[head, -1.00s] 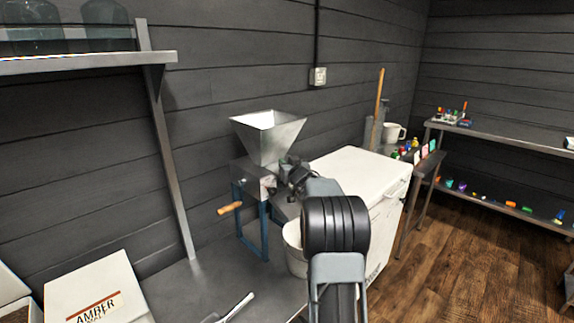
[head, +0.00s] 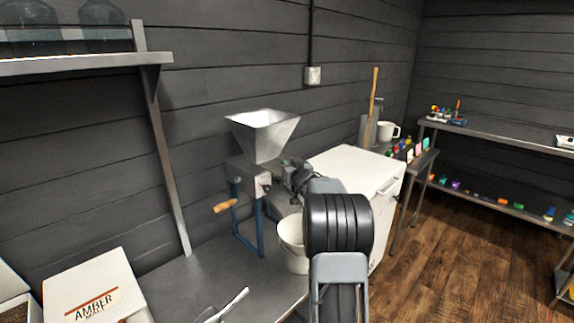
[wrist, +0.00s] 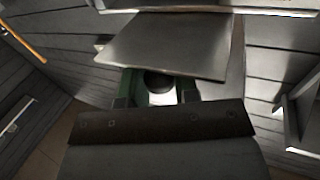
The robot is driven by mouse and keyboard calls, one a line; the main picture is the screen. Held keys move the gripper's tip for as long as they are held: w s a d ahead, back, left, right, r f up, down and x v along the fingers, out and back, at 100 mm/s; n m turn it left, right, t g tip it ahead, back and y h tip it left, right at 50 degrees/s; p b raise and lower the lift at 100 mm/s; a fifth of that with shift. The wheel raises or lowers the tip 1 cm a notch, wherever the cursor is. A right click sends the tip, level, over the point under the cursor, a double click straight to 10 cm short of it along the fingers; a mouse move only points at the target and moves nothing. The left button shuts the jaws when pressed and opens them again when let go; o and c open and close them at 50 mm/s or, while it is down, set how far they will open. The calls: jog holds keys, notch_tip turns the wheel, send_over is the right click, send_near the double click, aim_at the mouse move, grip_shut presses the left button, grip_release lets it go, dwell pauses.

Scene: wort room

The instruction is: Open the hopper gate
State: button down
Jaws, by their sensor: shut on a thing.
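The metal hopper (head: 262,138) sits on a mill with a blue stand (head: 244,240) and a wooden crank handle (head: 226,206). My gripper (head: 294,176) is at the mill's right side, just below the hopper, largely hidden by my own arm. My gripper is shut on a dark rounded knob (wrist: 158,82) close to the plate's near edge. How knob and plate join is hidden.
A white bucket (head: 291,243) stands below my gripper, and a white cabinet (head: 350,166) is close behind it. A box marked AMBER (head: 92,288) and a scoop (head: 228,304) are on the bench (head: 190,280). A shelf (head: 90,64) overhangs at left.

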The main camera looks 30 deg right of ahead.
jog(key=c, duration=0.9)
grip_release()
jog(key=shift+w, duration=0.15)
jog(key=v, duration=1.4)
jog(key=shift+w, duration=0.1)
